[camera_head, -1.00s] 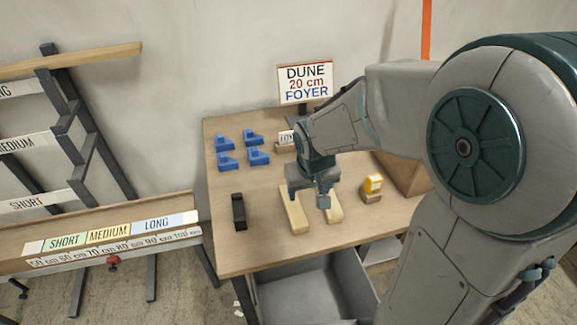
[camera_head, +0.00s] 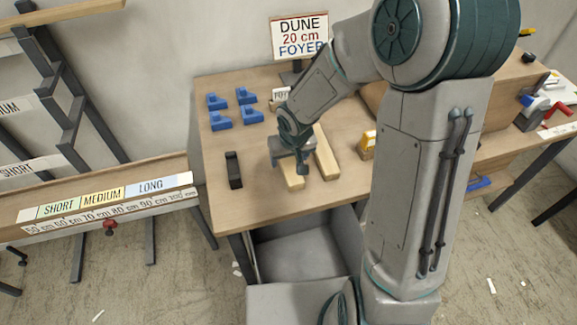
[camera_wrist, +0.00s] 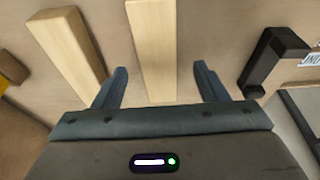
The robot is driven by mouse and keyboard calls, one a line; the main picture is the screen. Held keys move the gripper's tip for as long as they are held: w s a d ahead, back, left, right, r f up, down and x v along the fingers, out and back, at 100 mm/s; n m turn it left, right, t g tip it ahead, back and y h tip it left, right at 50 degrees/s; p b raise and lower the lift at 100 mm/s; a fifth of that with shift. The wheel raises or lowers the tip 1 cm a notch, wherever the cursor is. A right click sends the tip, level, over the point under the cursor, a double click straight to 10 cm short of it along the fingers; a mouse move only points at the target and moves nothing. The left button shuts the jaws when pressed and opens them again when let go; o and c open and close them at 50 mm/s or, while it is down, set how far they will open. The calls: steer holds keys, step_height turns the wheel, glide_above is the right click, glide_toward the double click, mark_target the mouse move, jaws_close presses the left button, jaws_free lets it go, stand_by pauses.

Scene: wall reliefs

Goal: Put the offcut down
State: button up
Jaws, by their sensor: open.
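Two pale wooden pieces lie side by side on the bench (camera_head: 225,205), and I cannot tell which is called the offcut. The left piece (camera_head: 292,182) is partly hidden by my gripper (camera_head: 289,167) in the head view. In the wrist view my gripper (camera_wrist: 160,70) is open, with one finger on each side of this piece (camera_wrist: 153,35) and gaps between. The other piece (camera_wrist: 68,45) lies outside the fingers; in the head view it is the right piece (camera_head: 326,155). I cannot tell how high the fingertips are above the bench.
A black block (camera_head: 233,170) stands left of the pieces, several blue blocks (camera_head: 222,120) behind. A yellow item (camera_head: 367,142) is to the right. A sign (camera_head: 300,37) stands at the back. A grey open bin (camera_head: 300,250) sits below the front edge. The front-left bench top is clear.

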mark_target(289, 162)
steer(key=b+x, duration=0.1)
steer(key=x, duration=0.3)
steer(key=shift+w, duration=0.2)
steer(key=c, duration=1.2)
steer(key=shift+r, duration=0.1)
step_height(289, 162, up, 4)
steer(key=shift+r+p, duration=0.1)
steer(key=shift+p, duration=0.75)
steer(key=s+d+r+p, duration=0.4)
steer(key=d+r, duration=0.2)
steer(key=d, duration=0.5)
steer(key=shift+s+r+p, duration=0.2)
steer(key=shift+r+p, duration=0.1)
steer(key=shift+p, duration=0.1)
